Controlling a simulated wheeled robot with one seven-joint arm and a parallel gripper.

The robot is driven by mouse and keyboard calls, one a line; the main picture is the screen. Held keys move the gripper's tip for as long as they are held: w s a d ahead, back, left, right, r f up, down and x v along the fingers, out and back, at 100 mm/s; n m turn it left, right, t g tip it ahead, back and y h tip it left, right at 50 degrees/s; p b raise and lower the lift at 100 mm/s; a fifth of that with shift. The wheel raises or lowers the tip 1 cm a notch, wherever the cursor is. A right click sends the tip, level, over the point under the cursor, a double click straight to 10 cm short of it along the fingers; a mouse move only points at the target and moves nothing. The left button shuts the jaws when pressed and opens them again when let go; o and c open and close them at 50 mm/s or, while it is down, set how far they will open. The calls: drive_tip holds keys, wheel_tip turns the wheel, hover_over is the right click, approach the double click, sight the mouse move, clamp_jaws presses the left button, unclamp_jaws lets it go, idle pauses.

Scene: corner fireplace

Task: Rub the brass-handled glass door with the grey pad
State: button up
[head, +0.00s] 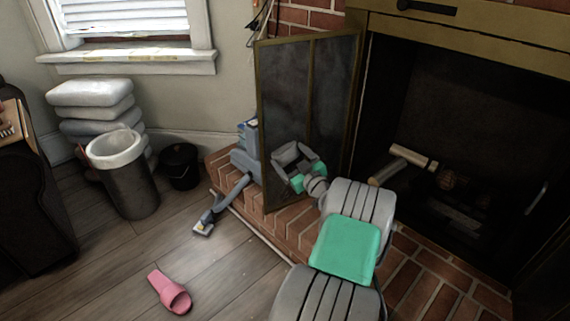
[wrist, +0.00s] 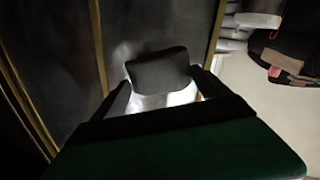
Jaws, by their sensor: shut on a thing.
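The glass door (head: 285,90) has a brass-coloured frame and smoky, smudged panes. It stands swung open at the left of the fireplace; I cannot make out its handle. My gripper (head: 291,158) is in front of its lower part in the head view. In the wrist view my gripper (wrist: 161,82) is shut on the grey pad (wrist: 160,68), a dark block between the two fingers. The glass panes (wrist: 150,25) fill the view behind the pad. The pad is close to the glass; I cannot tell whether it touches. The pad is not clear in the head view.
A brick hearth (head: 420,275) runs below the firebox, which holds logs (head: 413,156). A pink slipper (head: 170,291), a black bucket (head: 180,165) and a lined bin (head: 125,178) are on the wooden floor.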

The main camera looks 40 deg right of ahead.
drive_tip(key=shift+s+d+r+p, duration=0.2)
drive_tip(key=shift+d+r, duration=0.35)
drive_tip(key=shift+d, duration=0.45)
drive_tip(key=shift+s+d+r+p, duration=0.2)
drive_tip(key=shift+d+r, duration=0.35)
drive_tip(key=shift+d, duration=0.4)
drive_tip(key=shift+s+d+r+p, duration=0.1)
drive_tip(key=shift+s+d+r, duration=0.15)
drive_tip(key=shift+d+r, duration=0.55)
drive_tip(key=shift+w+a+f+p, duration=0.15)
drive_tip(key=shift+w+a, duration=0.25)
drive_tip(key=shift+a, duration=1.4)
drive_tip(key=shift+w+a+f+p, duration=0.15)
drive_tip(key=shift+w+a, duration=0.3)
drive_tip(key=shift+a, duration=1.35)
drive_tip(key=shift+w+a+f+p, duration=0.15)
drive_tip(key=shift+w+a, duration=0.25)
drive_tip(key=shift+a, duration=1.4)
drive_tip(key=shift+s, duration=0.1)
drive_tip(key=shift+s, duration=0.35)
drive_tip(key=shift+b+v, duration=0.85)
drive_tip(key=shift+v, duration=1.75)
